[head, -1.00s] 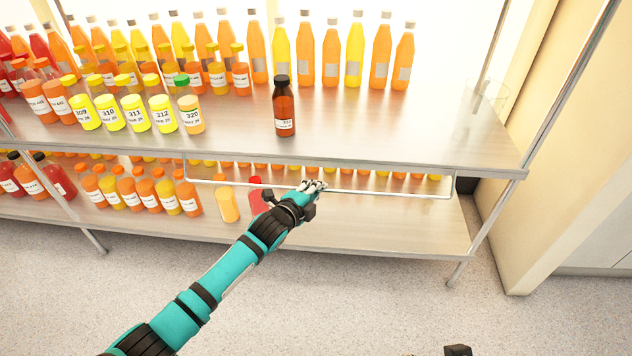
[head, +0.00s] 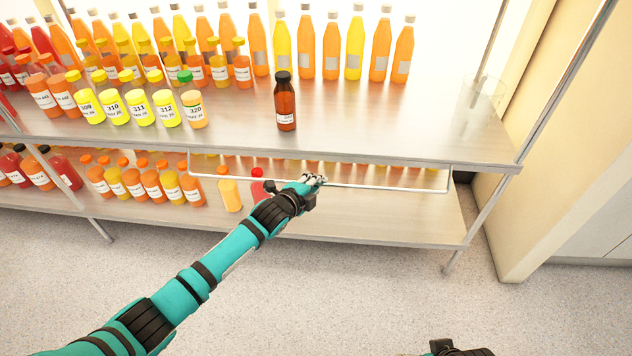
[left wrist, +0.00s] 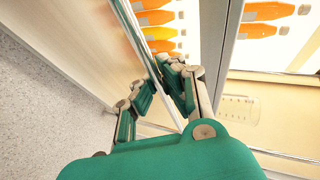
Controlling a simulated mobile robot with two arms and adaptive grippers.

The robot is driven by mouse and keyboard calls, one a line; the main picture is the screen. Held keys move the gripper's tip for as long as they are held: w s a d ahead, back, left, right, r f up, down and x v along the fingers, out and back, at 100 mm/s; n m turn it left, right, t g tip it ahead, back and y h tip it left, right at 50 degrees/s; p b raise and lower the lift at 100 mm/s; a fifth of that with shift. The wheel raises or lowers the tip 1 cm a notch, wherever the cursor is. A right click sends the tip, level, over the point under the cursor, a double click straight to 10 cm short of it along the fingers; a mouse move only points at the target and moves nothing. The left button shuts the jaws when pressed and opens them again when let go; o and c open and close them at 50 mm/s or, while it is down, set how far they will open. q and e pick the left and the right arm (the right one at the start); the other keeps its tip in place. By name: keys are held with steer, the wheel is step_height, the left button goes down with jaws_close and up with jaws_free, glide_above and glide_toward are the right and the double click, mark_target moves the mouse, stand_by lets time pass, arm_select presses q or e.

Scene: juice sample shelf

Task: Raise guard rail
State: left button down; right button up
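The guard rail (head: 385,188) is a thin metal bar hanging just below the front edge of the upper shelf (head: 400,158). It also shows in the left wrist view (left wrist: 132,27), running between my fingers. My left gripper (head: 314,180) reaches in from the left at about the middle of the rail. In the left wrist view my left gripper's fingers (left wrist: 155,77) close in on the rail from both sides, with their tips against or very near it.
A dark brown bottle (head: 285,102) stands alone near the upper shelf's front. Numbered juice bottles (head: 139,109) crowd its left side. More bottles stand on the lower shelf (head: 420,220), including a red-capped one (head: 258,185) beside my left wrist. The floor in front is clear.

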arm_select(q)
steer(key=shift+s+a+f, duration=0.1)
steer(key=shift+a+f, duration=0.05)
steer(key=shift+f, duration=0.2)
steer(key=c, duration=1.4)
jaws_free()
steer(key=shift+r, duration=0.3)
steer(key=v, duration=1.1)
steer(key=shift+s+a+r, duration=0.15)
steer(key=shift+s, duration=0.2)
